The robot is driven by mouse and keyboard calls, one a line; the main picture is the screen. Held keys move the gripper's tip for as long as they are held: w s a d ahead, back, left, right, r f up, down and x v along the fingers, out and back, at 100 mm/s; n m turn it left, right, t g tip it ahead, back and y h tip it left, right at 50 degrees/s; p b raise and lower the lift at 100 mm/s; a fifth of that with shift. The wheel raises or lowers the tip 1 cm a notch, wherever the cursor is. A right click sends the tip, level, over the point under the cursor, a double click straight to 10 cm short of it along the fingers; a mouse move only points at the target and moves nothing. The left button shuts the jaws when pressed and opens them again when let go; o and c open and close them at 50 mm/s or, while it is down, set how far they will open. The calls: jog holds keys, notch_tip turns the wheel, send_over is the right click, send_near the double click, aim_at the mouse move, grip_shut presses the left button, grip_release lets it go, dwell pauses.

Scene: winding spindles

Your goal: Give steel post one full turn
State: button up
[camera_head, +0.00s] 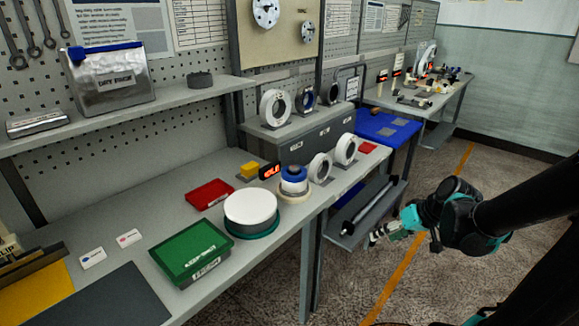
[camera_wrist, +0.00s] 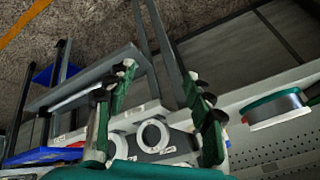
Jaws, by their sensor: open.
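No part is clearly recognisable as a steel post in either view. A wide round drum (camera_head: 251,207) with a white top, grey side and teal base stands near the front edge of the workbench. It probably also shows in the wrist view as a grey cylinder with green rim (camera_wrist: 275,108). Right behind it, a smaller blue-and-white spindle (camera_head: 294,180) stands on a cream round base. My gripper (camera_head: 378,235) is out over the floor, right of the bench and apart from everything. In the wrist view its two fingers (camera_wrist: 157,76) are spread and empty.
A green box (camera_head: 190,250), a red tray (camera_head: 209,194) and a yellow block (camera_head: 249,170) sit on the grey workbench (camera_head: 140,205). White rings (camera_head: 345,148) stand upright at the bench's far end. A low grey shelf (camera_head: 370,212) lies behind my gripper. Open floor surrounds my arm.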

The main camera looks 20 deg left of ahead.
jog(key=w+a+r+n+g+y, duration=0.2)
jog(key=w+a+r+n+y, duration=0.25)
jog(key=w+a, duration=0.4)
jog(key=n+g+y, duration=0.3)
jog(key=n+y, duration=0.5)
jog(key=n, duration=0.1)
send_near(283, 169)
jog(key=shift+h, duration=0.25)
jog(key=a, duration=0.3)
jog(key=s+a+r, duration=0.1)
jog(key=a, duration=0.5)
jog(key=shift+s+a+r, duration=0.15)
jog(key=shift+a+r, duration=0.2)
jog(key=shift+a, duration=0.05)
grip_shut()
